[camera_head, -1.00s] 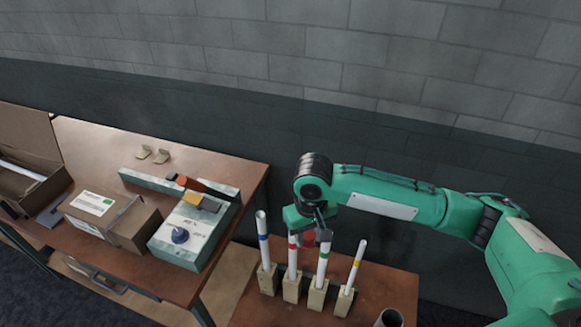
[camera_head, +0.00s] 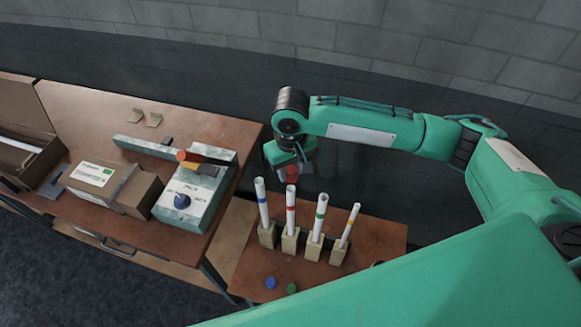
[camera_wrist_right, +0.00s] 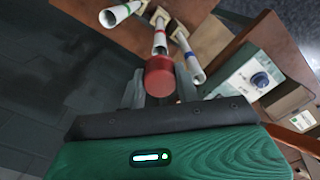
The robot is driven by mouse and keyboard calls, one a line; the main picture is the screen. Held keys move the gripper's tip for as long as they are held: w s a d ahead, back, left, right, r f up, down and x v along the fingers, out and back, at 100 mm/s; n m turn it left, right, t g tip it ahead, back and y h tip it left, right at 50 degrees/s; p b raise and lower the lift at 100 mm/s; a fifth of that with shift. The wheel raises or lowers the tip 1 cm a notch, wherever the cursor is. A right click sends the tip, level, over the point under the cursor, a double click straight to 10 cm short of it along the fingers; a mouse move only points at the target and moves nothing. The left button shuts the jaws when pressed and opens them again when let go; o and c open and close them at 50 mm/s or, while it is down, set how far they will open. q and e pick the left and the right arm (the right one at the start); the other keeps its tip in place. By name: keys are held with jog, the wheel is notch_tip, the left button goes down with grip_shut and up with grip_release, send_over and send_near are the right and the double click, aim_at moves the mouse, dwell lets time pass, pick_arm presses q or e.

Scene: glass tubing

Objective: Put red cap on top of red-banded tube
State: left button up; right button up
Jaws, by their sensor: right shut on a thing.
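My right gripper (camera_head: 292,174) is shut on the red cap (camera_head: 292,169), which also shows between the fingers in the right wrist view (camera_wrist_right: 159,76). The red-banded tube (camera_head: 290,222) stands upright in a wooden block, second from left in the row. In the head view the cap appears just above the tube's upper end. In the right wrist view the red-banded tube (camera_wrist_right: 160,39) points at the cap, which lies near its open end; I cannot tell if they touch. My left gripper is not in view.
A blue-banded tube (camera_head: 263,209) stands left of it; green-banded (camera_head: 319,219) and yellow-banded (camera_head: 349,226) tubes stand right. A blue cap (camera_head: 270,282) and a green cap (camera_head: 292,288) lie in front. A device with a knob (camera_head: 195,205) and boxes (camera_head: 92,180) occupy the left table.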

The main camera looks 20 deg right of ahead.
aim_at(291, 189)
notch_tip(291, 189, down, 3)
jog(key=b, duration=0.3)
jog(key=shift+f, duration=0.2)
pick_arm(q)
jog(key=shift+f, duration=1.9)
pick_arm(e)
jog(key=shift+f, duration=0.8)
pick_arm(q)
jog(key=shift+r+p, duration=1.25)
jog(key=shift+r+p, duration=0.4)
pick_arm(e)
jog(key=shift+f, duration=1.3)
jog(key=o, duration=1)
jog(key=shift+o, duration=0.5)
